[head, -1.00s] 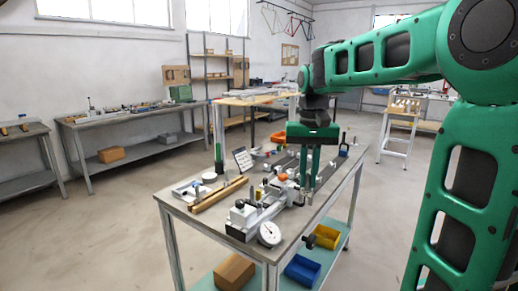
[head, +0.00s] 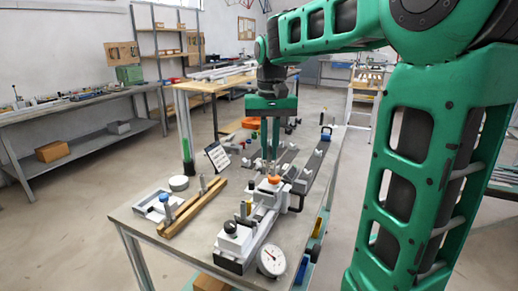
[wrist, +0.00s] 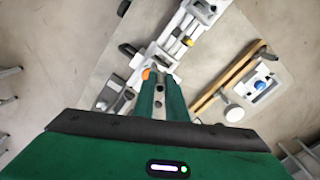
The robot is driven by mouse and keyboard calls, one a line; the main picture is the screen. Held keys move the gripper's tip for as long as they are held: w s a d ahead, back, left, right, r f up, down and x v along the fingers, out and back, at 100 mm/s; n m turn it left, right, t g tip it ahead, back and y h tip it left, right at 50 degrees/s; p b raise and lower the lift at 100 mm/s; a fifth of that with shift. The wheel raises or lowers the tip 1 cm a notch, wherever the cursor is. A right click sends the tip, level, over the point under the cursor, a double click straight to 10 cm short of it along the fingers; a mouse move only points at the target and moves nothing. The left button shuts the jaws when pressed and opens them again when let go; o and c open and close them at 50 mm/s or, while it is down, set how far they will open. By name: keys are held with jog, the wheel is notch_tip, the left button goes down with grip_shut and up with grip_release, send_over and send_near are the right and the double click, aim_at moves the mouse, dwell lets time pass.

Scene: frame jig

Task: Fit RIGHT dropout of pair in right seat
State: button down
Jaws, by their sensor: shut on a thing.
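My gripper (head: 270,168) points down over the bench, beside and behind the orange knob (head: 274,180) of the grey frame jig (head: 262,212). The fingers also show in the wrist view (wrist: 161,92), close together on a small grey metal piece (wrist: 158,88), apparently the dropout. The fingers hide most of it, and I cannot make out its shape or whether it touches the jig. The orange knob shows left of the fingertips in the wrist view (wrist: 146,74). I cannot clearly tell which part of the jig is the right seat.
A dial gauge (head: 271,261) sits at the jig's near end. Wooden bars (head: 190,208), a white tray with a blue-topped part (head: 153,206), a round white tub (head: 178,183) and a card stand (head: 217,157) are left of it. Another bench (head: 70,107) stands far left.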

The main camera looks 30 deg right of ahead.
jog(key=shift+w+a, duration=0.15)
jog(key=shift+a, duration=0.35)
jog(key=shift+f, duration=0.15)
jog(key=shift+f, duration=4.15)
jog(key=c, duration=1.7)
grip_release()
